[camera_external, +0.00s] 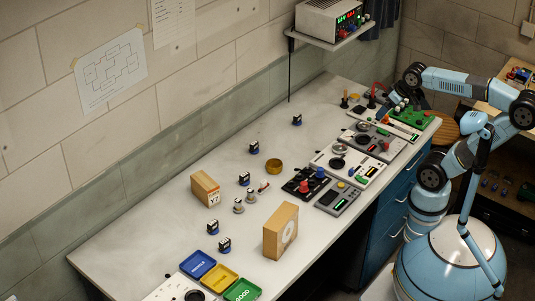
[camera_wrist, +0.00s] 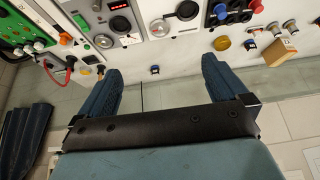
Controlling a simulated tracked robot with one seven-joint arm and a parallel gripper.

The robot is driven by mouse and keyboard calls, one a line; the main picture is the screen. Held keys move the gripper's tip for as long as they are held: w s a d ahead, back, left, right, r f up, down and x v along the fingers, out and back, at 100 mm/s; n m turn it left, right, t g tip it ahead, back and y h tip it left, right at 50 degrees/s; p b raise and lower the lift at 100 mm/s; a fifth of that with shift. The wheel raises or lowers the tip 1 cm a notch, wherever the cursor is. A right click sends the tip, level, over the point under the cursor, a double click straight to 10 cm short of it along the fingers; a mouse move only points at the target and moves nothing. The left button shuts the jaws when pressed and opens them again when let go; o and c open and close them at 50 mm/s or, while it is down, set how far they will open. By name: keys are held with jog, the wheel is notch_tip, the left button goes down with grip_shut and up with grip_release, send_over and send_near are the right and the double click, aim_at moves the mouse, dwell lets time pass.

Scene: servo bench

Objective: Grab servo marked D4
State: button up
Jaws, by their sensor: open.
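Several small dark-blue servos with pale labels stand on the bench: one far back (camera_external: 297,120), one behind the yellow dish (camera_external: 254,147), one in the middle (camera_external: 244,179), and two near the coloured trays (camera_external: 212,227) (camera_external: 224,245). The label markings are too small to read, so I cannot tell which is D4. My gripper (camera_external: 397,102) is over the far right end of the bench, apart from all servos. In the wrist view my gripper (camera_wrist: 160,82) is open and empty. One servo (camera_wrist: 154,70) shows between its fingers, farther off, and another (camera_wrist: 250,44) is at the right.
Instrument panels (camera_external: 340,163) line the bench's front right. A power supply shelf (camera_external: 335,35) overhangs the far end. Wooden blocks (camera_external: 205,188) (camera_external: 281,231), a yellow dish (camera_external: 275,166) and blue, yellow and green trays (camera_external: 242,290) stand nearer. The back strip is mostly clear.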

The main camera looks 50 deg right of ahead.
jog(key=shift+s+d+f, duration=0.3)
jog(key=shift+s, duration=0.15)
jog(key=shift+s+d+f, duration=0.25)
jog(key=shift+s+f, duration=0.05)
jog(key=shift+s, duration=0.15)
jog(key=c, duration=0.5)
